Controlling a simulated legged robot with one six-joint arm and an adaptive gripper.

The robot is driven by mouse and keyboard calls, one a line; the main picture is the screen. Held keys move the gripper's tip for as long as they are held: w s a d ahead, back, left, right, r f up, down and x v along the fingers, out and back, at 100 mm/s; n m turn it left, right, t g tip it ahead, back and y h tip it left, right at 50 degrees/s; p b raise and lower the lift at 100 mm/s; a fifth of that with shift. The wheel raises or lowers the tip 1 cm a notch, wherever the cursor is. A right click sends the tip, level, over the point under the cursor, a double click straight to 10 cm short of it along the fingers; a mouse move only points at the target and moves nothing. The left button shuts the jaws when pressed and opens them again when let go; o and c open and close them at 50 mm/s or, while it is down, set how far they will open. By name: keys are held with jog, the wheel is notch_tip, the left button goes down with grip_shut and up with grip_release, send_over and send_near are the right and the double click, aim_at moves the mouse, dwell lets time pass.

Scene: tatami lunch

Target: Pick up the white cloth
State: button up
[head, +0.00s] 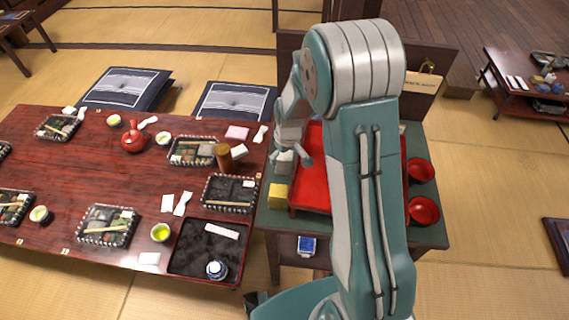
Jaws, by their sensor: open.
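A small whitish folded piece (283,168), which looks like the white cloth, lies on the green-topped side table just left of the red tray (312,190). My gripper (291,158) points down right over it, with its fingers open. The gripper partly covers the piece, and I cannot tell whether the fingers touch it. A yellow block (278,196) lies just in front of the piece, near the table's left edge.
My arm hides much of the red tray and side table (432,237). Two red bowls (423,210) stand on its right. The long red lacquered table (60,170) at left holds lunch boxes, cups, a red teapot (133,141) and a dark tray (187,262).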

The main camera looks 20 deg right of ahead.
jog(key=c, duration=0.9)
jog(key=shift+r, duration=0.15)
notch_tip(320, 180, up, 18)
jog(key=shift+f, duration=0.1)
